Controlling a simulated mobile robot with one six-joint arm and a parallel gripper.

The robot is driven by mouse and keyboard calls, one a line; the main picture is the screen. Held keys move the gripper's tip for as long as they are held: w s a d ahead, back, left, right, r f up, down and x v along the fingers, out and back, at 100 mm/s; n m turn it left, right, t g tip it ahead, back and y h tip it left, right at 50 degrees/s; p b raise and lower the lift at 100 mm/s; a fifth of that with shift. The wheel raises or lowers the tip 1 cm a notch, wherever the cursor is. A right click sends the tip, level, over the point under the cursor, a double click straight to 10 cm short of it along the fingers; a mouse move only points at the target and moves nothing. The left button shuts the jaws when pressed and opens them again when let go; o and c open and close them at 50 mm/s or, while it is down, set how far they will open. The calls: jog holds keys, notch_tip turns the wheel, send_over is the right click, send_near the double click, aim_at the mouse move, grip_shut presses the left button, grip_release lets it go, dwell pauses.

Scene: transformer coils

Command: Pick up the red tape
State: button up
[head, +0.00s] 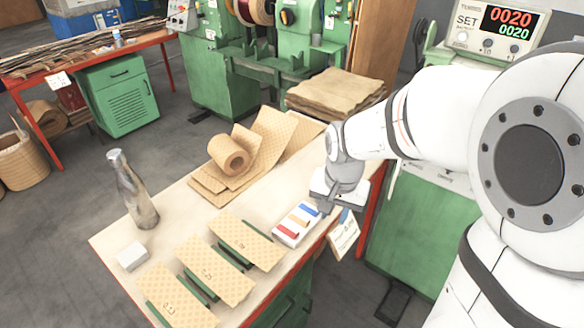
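The red tape (288,231) is a small red strip in a white holder (281,240) near the right edge of the wooden workbench. It lies at the holder's near left end, beside a yellow strip (299,220) and a blue strip (310,209). My gripper (326,208) is above and just right of the holder's far end, closest to the blue strip and apart from the red one. Its fingers are too small and partly hidden to show whether they are open or shut.
Several patterned tan sheets (212,270) with green bars lie left of the holder on the workbench (165,242). A tag (344,235) hangs at the bench's right edge.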

aim_at(288, 230)
jog(key=w+a+f+m, duration=0.1)
jog(key=w+a+f, duration=0.1)
jog(key=w+a+f+m+p, duration=0.1)
jog(key=w+a+f, duration=0.1)
jog(key=a+f, duration=0.1)
jog(key=w+a+f+m+g+p, duration=0.1)
jog(key=w+a+f, duration=0.1)
jog(key=a+f, duration=0.1)
jog(key=shift+w+f+m, duration=0.15)
jog(key=shift+w+m, duration=0.15)
jog(key=shift+w+f+p, duration=0.2)
jog(key=shift+f+p, duration=0.75)
jog(key=shift+f, duration=3)
jog(key=shift+c, duration=0.2)
grip_shut()
